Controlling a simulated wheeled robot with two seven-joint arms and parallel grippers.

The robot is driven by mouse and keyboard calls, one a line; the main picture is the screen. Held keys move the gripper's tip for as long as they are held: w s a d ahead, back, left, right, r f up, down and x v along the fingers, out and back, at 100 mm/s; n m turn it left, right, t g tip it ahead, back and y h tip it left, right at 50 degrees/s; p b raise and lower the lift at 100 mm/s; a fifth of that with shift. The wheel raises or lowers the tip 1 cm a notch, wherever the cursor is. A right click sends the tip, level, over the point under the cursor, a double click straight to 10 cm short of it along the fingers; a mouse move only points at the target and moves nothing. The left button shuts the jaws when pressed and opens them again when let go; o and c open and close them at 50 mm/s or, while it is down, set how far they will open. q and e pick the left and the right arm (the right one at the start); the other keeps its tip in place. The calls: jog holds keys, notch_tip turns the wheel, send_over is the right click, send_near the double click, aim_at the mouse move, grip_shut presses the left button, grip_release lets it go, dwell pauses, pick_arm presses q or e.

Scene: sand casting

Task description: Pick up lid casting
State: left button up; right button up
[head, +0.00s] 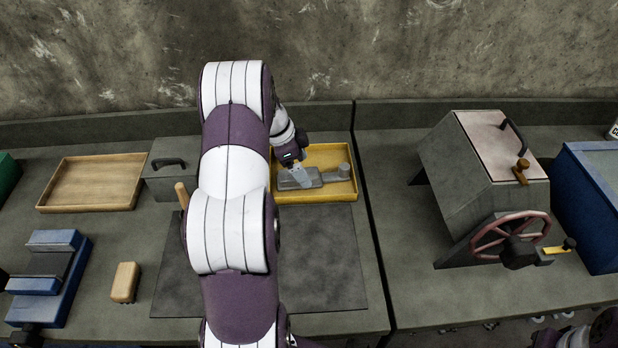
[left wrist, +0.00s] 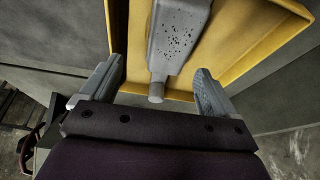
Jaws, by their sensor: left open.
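The lid casting (head: 325,177) is a grey flat piece with a narrow neck and a round knob at its right end. It lies in a yellow tray (head: 318,197) at the back of the bench. My left gripper (head: 297,174) is over the casting's left part and partly hides it. In the left wrist view my left gripper (left wrist: 160,72) is open, with one finger on each side of the pitted grey casting (left wrist: 178,38) and its short stub. Gaps show between the fingers and the casting. The yellow tray's rim (left wrist: 262,45) shows behind.
My left arm hides part of the bench and a dark mat (head: 325,260). A grey machine with a red wheel (head: 510,238) stands right.

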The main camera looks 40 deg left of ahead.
aim_at(313, 175)
pick_arm(q)
jog(key=f, duration=0.1)
jog(key=w+f, duration=0.1)
jog(key=f, duration=0.1)
jog(key=w+f, duration=0.1)
jog(key=shift+f, duration=0.15)
jog(key=shift+s+d, duration=0.2)
jog(key=shift+d+r, duration=0.1)
jog(key=shift+r, duration=0.1)
jog(key=c, duration=1.5)
